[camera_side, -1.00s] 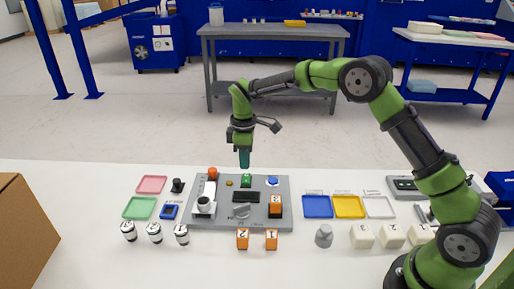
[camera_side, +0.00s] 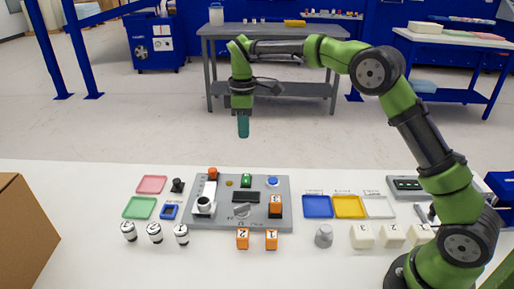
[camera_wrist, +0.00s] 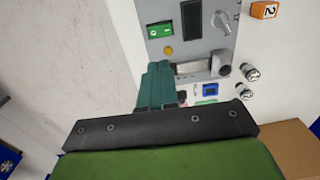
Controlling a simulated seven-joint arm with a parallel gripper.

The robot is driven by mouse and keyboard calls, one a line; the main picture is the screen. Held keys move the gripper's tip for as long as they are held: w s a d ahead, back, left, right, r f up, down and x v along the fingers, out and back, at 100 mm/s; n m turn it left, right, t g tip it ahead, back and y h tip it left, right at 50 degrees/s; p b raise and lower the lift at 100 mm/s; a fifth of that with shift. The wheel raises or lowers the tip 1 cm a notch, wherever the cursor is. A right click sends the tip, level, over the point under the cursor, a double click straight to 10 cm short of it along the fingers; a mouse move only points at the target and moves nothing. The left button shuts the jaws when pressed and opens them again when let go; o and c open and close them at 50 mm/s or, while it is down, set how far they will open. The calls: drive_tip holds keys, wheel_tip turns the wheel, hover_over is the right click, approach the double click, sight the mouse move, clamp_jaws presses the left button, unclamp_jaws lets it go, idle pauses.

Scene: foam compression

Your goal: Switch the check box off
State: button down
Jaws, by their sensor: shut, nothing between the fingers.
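The check box is a grey panel (camera_side: 268,220) lying on the white table; it also shows in the wrist view (camera_wrist: 210,42). A green rocker switch (camera_side: 246,180) sits near its back edge. The wrist view shows this green switch (camera_wrist: 160,29) with white marks; which side is pressed I cannot tell. A black display (camera_side: 245,197) lies in front of the switch and looks dark. My gripper (camera_side: 243,135) is shut and empty, pointing down, well above the panel's back part. Its teal fingers (camera_wrist: 158,75) touch nothing.
Coloured trays (camera_side: 318,206) lie to the right, and striped cylinders (camera_side: 154,233) at the front left. A cardboard box (camera_side: 22,230) stands at far left.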

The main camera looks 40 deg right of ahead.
sight(246, 181)
drive_tip(key=shift+s+a, duration=0.4)
drive_tip(key=shift+s, duration=0.1)
wheel_tip(246, 181, down, 14)
drive_tip(key=shift+s+a+f, duration=0.1)
idle(0.5)
drive_tip(key=shift+s+f, duration=0.1)
drive_tip(key=shift+f, duration=0.1)
